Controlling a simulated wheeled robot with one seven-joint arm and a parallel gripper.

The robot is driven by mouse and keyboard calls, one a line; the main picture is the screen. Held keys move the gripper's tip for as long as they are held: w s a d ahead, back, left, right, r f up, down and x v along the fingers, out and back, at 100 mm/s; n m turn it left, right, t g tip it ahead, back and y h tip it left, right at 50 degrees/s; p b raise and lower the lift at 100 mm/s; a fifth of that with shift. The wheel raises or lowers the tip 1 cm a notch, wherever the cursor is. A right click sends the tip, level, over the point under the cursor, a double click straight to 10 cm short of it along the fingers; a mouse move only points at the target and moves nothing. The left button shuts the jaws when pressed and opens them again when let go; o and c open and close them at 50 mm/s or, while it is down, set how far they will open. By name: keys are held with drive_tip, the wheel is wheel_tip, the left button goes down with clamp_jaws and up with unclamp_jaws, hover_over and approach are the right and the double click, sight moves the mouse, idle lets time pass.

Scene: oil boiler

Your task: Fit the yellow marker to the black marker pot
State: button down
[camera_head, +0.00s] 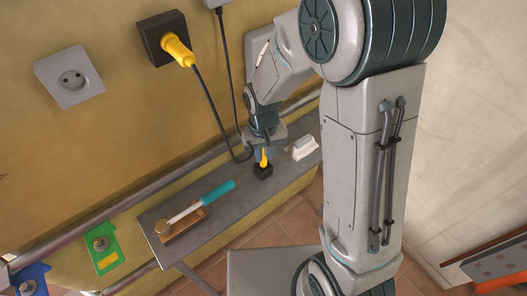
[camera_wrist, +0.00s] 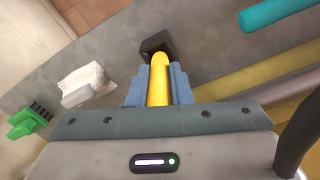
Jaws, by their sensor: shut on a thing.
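The yellow marker (camera_wrist: 158,82) is held between the blue fingers of my gripper (camera_wrist: 159,88) in the wrist view. Its far end meets the black marker pot (camera_wrist: 154,43), which stands on the grey shelf. In the head view, the yellow marker (camera_head: 263,156) stands roughly upright at the black pot (camera_head: 263,172), below my gripper (camera_head: 264,152). The marker's lower end is at the pot's top. I cannot tell how deep it sits inside, since the fingers and marker hide the opening.
On the grey shelf (camera_head: 150,222) are a white crumpled cloth-like item (camera_head: 302,148) to the right of the pot and a turquoise-handled tool (camera_head: 217,192) on a wooden block (camera_head: 180,224) to the left. A yellow plug (camera_head: 178,50) with a hanging cable is on the wall above.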

drive_tip(key=shift+f+b, duration=1.05)
drive_tip(key=shift+f, duration=0.3)
drive_tip(key=c, duration=1.2)
unclamp_jaws()
drive_tip(key=shift+c, duration=0.2)
wheel_tip(320, 180, up, 14)
drive_tip(key=shift+f, duration=0.1)
drive_tip(key=s+d+r+m+t, duration=0.2)
drive_tip(key=s+d+r+t, duration=0.1)
drive_tip(key=s+d, duration=0.8)
drive_tip(key=shift+s+d+r, duration=0.3)
drive_tip(key=shift+s+d, duration=0.1)
drive_tip(key=shift+s, duration=0.2)
